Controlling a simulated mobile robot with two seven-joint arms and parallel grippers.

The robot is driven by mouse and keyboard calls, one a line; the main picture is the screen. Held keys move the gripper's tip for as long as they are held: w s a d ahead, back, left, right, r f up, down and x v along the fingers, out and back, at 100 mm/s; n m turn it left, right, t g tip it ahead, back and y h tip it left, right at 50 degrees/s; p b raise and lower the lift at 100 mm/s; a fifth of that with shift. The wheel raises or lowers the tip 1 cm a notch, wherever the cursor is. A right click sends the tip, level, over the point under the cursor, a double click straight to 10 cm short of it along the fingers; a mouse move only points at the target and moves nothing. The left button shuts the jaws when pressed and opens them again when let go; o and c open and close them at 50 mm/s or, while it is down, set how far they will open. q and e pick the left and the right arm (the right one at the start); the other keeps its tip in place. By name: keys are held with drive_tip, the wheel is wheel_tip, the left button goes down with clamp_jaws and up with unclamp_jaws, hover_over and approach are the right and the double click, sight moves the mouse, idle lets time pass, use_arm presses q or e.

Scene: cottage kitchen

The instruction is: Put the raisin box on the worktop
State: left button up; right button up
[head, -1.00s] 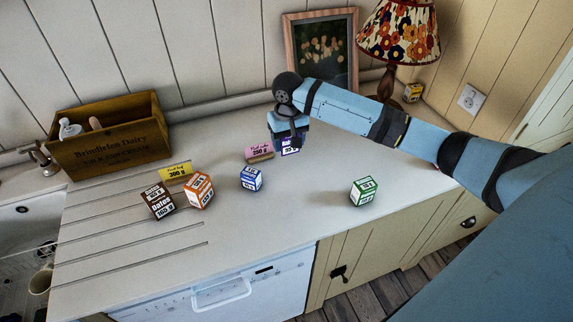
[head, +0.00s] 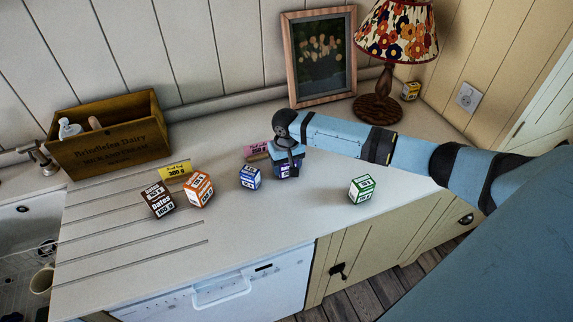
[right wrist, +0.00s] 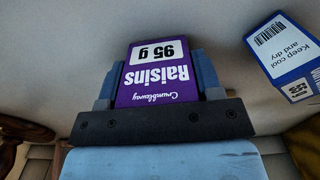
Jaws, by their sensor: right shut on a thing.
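The purple raisin box (right wrist: 155,75) is between the fingers of my right gripper (right wrist: 155,85), which is shut on it in the right wrist view. Its label reads Raisins, 95 g. In the head view the raisin box (head: 287,171) shows low under my right gripper (head: 288,163), mostly covered by it. It is at or very near the pale worktop (head: 270,220), just right of a blue-and-white box (head: 250,178); I cannot tell whether it touches the surface. My left gripper is not in view.
A green box (head: 361,188) is to the right; an orange box (head: 199,189), a dark Dates box (head: 158,199) and a yellow card (head: 175,171) are to the left. A lamp (head: 378,108) and picture frame (head: 322,60) stand at the back.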

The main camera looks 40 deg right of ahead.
drive_tip(key=shift+f, duration=0.1)
drive_tip(key=o, duration=1)
wheel_tip(320, 180, up, 12)
drive_tip(key=shift+r+b, duration=0.15)
drive_tip(key=shift+b, duration=0.25)
